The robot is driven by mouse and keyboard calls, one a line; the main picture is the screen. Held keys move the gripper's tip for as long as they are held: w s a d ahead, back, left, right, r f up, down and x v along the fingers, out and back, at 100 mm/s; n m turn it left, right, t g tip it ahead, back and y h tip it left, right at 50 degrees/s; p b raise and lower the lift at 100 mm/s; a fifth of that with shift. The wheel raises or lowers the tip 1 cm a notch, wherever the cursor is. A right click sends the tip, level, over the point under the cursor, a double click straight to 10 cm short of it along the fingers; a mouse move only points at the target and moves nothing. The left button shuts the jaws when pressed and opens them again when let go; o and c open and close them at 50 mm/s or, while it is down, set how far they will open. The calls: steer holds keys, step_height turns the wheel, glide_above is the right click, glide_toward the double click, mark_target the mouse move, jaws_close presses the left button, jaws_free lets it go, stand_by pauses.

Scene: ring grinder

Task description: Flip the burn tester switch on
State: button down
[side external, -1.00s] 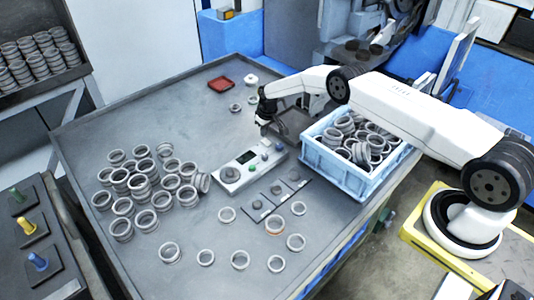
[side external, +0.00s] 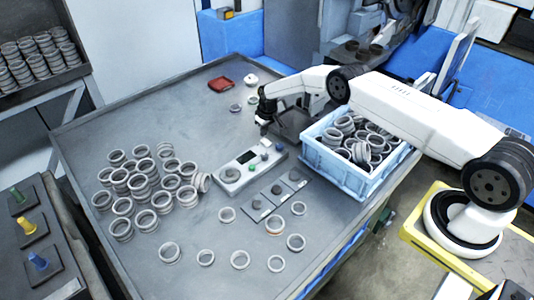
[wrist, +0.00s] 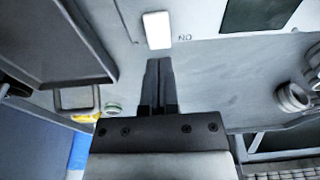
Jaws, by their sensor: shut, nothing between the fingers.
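The burn tester (side external: 250,166) is a light grey box in the middle of the table, with a dark display, a large round knob, and a green and a blue button. In the wrist view a white rectangular switch (wrist: 157,30) sits on its panel beside dark upside-down lettering, with part of the dark display (wrist: 260,14) to the right. My gripper (side external: 264,130) is at the far end of the tester. In the wrist view my gripper (wrist: 158,62) has its dark fingers together and empty, tips just below the switch. I cannot tell whether they touch it or which way it is set.
A light blue crate (side external: 334,171) full of rings stands to the right of the tester. Many grey rings (side external: 140,185) stand in stacks at the left. Dark pads (side external: 275,190) and loose rings lie in front.

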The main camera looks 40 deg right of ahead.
mark_target(264, 140)
steer(key=shift+f, duration=1.2)
stand_by(1.5)
steer(key=shift+r, duration=3.5)
